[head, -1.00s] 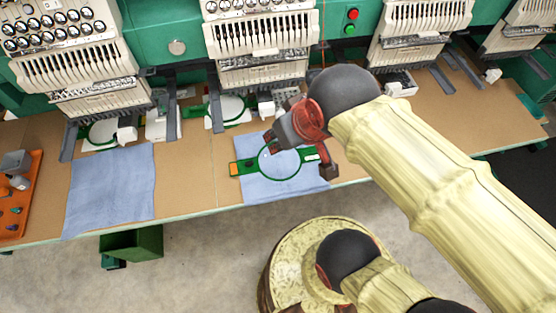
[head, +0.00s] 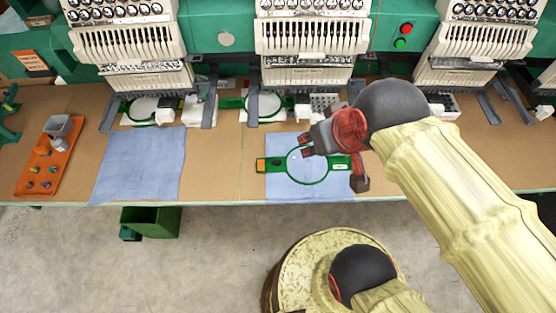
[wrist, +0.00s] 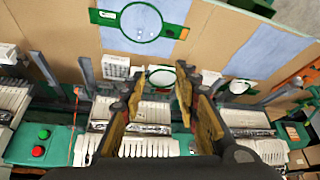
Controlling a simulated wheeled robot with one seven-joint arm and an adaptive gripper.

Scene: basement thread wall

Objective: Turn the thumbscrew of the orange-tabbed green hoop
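The green hoop (head: 275,166) lies on a blue cloth near the table's front edge, with its orange tab (head: 261,165) on the left and a white label on the right. In the wrist view the hoop (wrist: 104,17) is at the top, with the orange tab (wrist: 184,33) on its right. A small dark detail sits beside the tab; I cannot tell whether it is the thumbscrew. My gripper (head: 306,146) is above the hoop's far side in the head view. In the wrist view its two fingers (wrist: 157,92) are apart with nothing between them.
Embroidery machine heads (head: 305,40) line the back of the table, with grey arms and other hoops below them. A second blue cloth (head: 138,165) lies to the left. An orange tray (head: 48,160) with small parts is farther left. A green bin (head: 150,222) is under the table edge.

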